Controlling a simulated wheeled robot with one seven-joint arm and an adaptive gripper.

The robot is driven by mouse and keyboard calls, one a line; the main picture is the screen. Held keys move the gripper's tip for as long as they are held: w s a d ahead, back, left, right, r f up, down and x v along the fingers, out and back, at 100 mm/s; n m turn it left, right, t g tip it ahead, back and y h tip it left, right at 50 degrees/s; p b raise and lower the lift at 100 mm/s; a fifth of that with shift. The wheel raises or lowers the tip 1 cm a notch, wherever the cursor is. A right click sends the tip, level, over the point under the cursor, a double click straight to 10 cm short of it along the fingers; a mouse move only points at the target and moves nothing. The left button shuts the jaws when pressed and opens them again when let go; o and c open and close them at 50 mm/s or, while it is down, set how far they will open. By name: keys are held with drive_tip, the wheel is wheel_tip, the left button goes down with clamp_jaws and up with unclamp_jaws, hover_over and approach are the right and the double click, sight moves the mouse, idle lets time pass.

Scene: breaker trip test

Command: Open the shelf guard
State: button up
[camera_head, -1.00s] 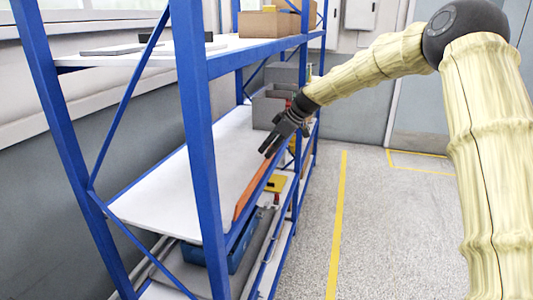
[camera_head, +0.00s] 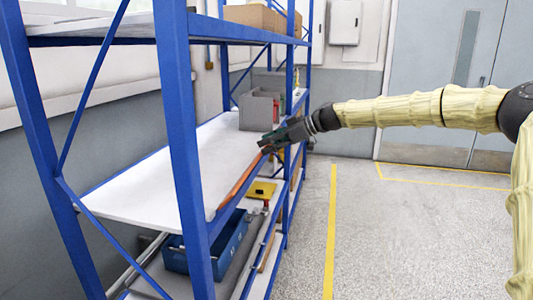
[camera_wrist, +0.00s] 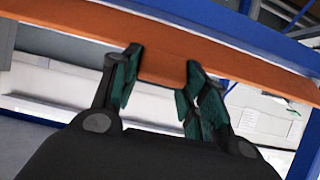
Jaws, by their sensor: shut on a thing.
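The shelf guard is an orange bar (camera_head: 240,181) along the front edge of the white middle shelf (camera_head: 150,190) of the blue rack. My gripper (camera_head: 266,145) is at the bar's far end, reaching in from the right. In the wrist view the orange bar (camera_wrist: 160,68) crosses the picture, and the green-padded fingers of my gripper (camera_wrist: 160,85) stand on either side of it, shut on it. The bar's mounting is not clear in either view.
Blue uprights (camera_head: 182,130) frame the rack. A grey bin (camera_head: 260,108) stands at the far end of the middle shelf. Below are a blue crate (camera_head: 222,250) and a yellow item (camera_head: 262,190). The floor right of the yellow line (camera_head: 332,230) is clear.

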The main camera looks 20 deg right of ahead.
wheel_tip(320, 180, down, 5)
drive_tip(key=s+d+t+y+b, duration=0.1)
drive_tip(key=d+t+y+b, duration=0.1)
drive_tip(key=b, duration=1.4)
drive_tip(key=shift+s+d+y, duration=0.3)
drive_tip(key=shift+s+y, duration=0.1)
drive_tip(key=shift+y, duration=0.3)
drive_tip(key=shift+d+f, duration=0.1)
drive_tip(key=shift+f, duration=0.1)
drive_tip(key=o, duration=1.5)
drive_tip(key=shift+d, duration=0.15)
drive_tip(key=shift+c, duration=0.2)
drive_tip(key=shift+r, duration=0.15)
drive_tip(key=shift+s, duration=0.1)
drive_tip(key=v, duration=1.1)
drive_tip(key=shift+s+d, duration=0.3)
